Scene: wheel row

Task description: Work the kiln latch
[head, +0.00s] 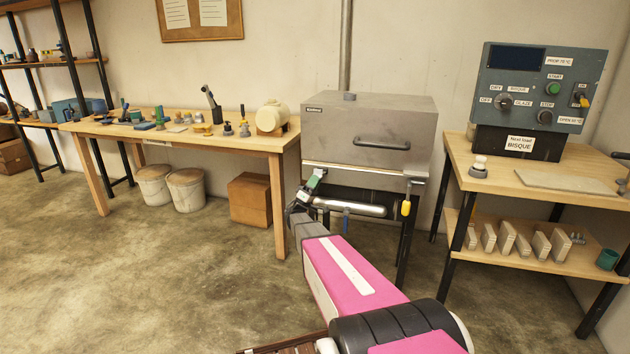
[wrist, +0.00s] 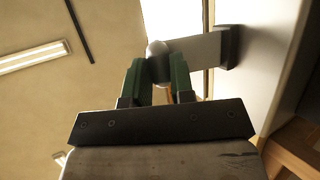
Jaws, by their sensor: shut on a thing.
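The kiln (head: 345,130) is a grey metal box on a dark stand in the head view, with a dark bar handle (head: 381,143) on its front. Its lid looks down. My gripper (head: 313,182) is at the lower left corner of the kiln's front. In the wrist view the green fingers of my gripper (wrist: 158,80) are shut on the round knob end of a grey latch lever (wrist: 197,50). The lever runs right to a dark block on a pale surface. In the head view my gripper hides most of the latch.
A yellow-handled part (head: 406,208) hangs at the kiln's lower right corner. A control box (head: 541,90) with knobs stands on the right-hand table (head: 500,176). A wooden workbench (head: 225,140) with tools is at left. Two buckets and a cardboard box (head: 250,199) stand below it.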

